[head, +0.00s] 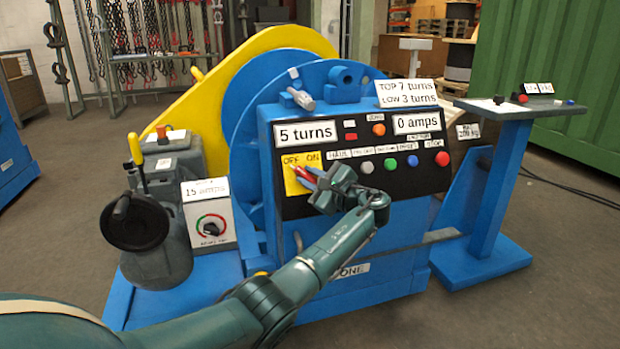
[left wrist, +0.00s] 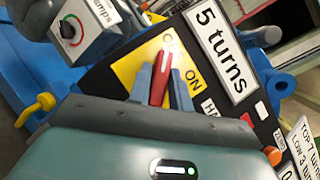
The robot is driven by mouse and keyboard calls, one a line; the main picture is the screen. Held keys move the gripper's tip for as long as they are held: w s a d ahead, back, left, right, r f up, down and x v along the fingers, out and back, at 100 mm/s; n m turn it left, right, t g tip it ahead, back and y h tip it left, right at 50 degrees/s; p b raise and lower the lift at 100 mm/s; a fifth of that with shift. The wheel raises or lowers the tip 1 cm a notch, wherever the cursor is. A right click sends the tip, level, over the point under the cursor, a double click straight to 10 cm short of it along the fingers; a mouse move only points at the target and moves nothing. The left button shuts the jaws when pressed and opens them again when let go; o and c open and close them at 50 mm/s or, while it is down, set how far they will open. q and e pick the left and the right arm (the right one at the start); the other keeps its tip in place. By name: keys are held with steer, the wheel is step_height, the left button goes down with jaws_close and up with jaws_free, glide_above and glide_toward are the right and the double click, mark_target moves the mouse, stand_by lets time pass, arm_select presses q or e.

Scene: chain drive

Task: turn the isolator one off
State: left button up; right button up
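The isolator is a yellow plate (head: 291,186) marked OFF and ON, with a red handle (head: 302,175), at the left of the black control panel. In the left wrist view the red handle (left wrist: 161,75) points up toward the OFF label, which it partly covers; the ON label (left wrist: 193,78) is clear to its right. My left gripper (head: 315,180) is at the plate, its fingers (left wrist: 161,85) on both sides of the handle and apparently closed on it, with little or no gap. My right gripper is not in view.
A dial box (head: 210,215) stands at left. A blue pedestal (head: 497,185) stands at right. Floor at front right is clear.

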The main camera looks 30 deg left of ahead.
arm_select(q)
steer(key=o, duration=0.4)
steer(key=shift+c, duration=0.2)
steer(key=p+v, duration=0.3)
steer(key=v, duration=1)
steer(key=shift+p, duration=0.35)
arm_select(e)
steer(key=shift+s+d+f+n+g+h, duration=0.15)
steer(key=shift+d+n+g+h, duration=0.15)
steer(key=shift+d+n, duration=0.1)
arm_select(q)
steer(key=shift+d, duration=0.1)
